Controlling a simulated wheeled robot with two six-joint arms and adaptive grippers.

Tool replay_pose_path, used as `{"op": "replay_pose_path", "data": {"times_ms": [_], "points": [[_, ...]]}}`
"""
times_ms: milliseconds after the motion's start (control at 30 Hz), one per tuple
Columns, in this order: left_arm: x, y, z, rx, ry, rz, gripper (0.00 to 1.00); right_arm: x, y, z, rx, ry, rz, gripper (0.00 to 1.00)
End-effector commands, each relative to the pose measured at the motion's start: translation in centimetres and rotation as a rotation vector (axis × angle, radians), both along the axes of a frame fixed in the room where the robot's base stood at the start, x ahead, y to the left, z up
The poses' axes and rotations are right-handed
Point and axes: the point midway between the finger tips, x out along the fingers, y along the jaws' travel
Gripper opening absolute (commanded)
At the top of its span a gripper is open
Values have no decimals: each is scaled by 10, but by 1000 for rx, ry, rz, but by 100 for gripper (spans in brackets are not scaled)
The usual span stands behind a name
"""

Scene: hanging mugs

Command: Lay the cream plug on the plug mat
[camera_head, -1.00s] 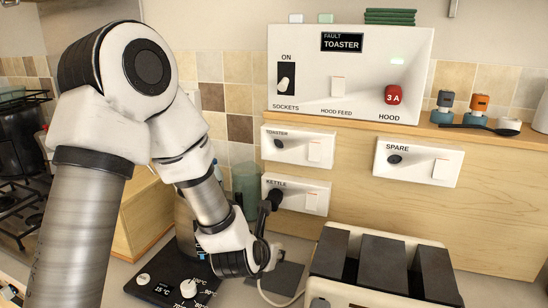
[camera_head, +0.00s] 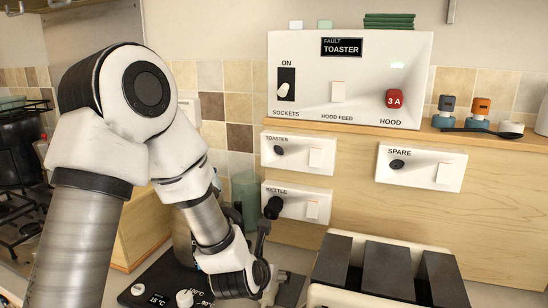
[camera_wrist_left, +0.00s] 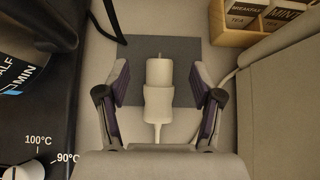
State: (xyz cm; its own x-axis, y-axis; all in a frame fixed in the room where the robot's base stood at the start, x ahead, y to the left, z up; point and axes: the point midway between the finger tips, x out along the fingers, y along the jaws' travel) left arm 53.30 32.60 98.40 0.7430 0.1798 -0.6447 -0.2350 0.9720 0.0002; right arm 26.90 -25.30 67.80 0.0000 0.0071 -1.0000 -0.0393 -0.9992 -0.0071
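The cream plug (camera_wrist_left: 158,82) lies lengthwise over the dark grey plug mat (camera_wrist_left: 188,55) in the left wrist view, its cord end reaching past the mat's near edge. My left gripper (camera_wrist_left: 161,85) has its fingers spread on both sides of the plug, with a gap on each side. In the head view my left gripper (camera_head: 262,280) is low over the counter, and the mat (camera_head: 292,290) shows only partly behind it. Whether the plug rests flat is hard to tell. My right gripper is out of view.
A toaster (camera_head: 385,265) stands right of the mat. A black base with a temperature dial (camera_head: 185,298) is on the left. A black plug (camera_head: 273,207) sits at the kettle socket. A tea box (camera_wrist_left: 255,20) is beyond the mat.

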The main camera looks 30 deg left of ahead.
Motion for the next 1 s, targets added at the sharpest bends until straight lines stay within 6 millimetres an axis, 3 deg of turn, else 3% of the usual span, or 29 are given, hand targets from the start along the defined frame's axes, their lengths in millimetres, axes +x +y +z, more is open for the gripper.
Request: {"op": "replay_pose_path", "data": {"times_ms": [267,700,1000], "points": [[0,0,7,0,-2,1,66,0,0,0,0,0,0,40],[1,0,93,0,-3,2,66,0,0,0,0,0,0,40],[0,0,100,0,1,0,66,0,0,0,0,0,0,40]]}}
